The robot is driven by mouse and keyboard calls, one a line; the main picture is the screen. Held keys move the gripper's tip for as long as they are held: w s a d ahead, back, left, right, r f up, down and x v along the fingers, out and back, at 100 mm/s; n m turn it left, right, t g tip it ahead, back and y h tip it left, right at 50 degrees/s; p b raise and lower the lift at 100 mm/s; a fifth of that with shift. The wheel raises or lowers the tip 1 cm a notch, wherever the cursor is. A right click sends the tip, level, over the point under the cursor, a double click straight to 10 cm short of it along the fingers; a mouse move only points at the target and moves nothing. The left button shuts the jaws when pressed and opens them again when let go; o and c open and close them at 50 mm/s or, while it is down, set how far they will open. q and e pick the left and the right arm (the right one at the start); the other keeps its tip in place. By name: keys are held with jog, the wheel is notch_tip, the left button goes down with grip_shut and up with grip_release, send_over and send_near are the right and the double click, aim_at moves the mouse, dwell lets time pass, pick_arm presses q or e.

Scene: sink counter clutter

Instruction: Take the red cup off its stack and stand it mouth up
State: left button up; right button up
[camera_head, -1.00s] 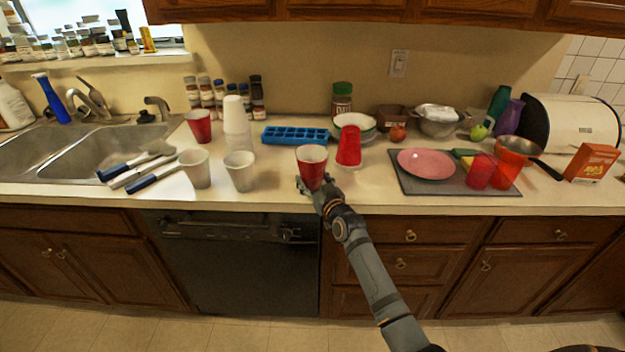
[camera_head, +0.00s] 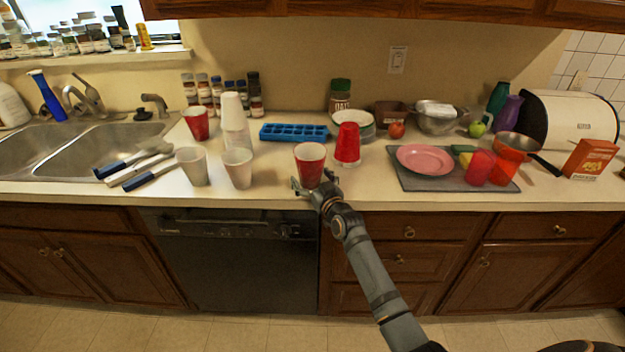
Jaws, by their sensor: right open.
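A red cup with a white inside (camera_head: 310,168) stands upright, mouth up, near the front edge of the counter. My right gripper (camera_head: 315,187) is low at its front, open, with a finger showing at either side of the cup's base. I cannot tell whether a finger touches it. A second red cup (camera_head: 347,144) stands mouth down just behind and to the right. A third red cup (camera_head: 196,124) stands mouth up at the back left. A stack of white cups (camera_head: 235,126) stands mouth down left of centre. My left gripper is out of view.
Two pale cups (camera_head: 193,167) (camera_head: 237,169) stand left of my gripper. A blue ice tray (camera_head: 293,132) lies behind. A pink plate (camera_head: 425,159) sits on a grey mat (camera_head: 405,181) to the right. The counter's front edge runs close under my gripper.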

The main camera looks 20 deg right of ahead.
jog(key=s, duration=1.2)
jog(key=shift+d, duration=0.35)
jog(key=shift+r, duration=0.1)
jog(key=s+f+g+h, duration=0.1)
jog(key=s+f+g, duration=0.65)
jog(key=s, duration=0.65)
jog(key=s+f+g+h, duration=0.1)
jog(key=s+f+g, duration=0.7)
jog(key=s, duration=0.6)
notch_tip(320, 180, down, 25)
jog(key=s+d+p, duration=0.2)
jog(key=s+d+f+g, duration=0.1)
jog(key=s+f, duration=1.3)
jog(key=s, duration=0.4)
jog(key=shift+s+f+p, duration=0.2)
jog(key=shift+f+p, duration=0.15)
jog(key=shift+p, duration=0.1)
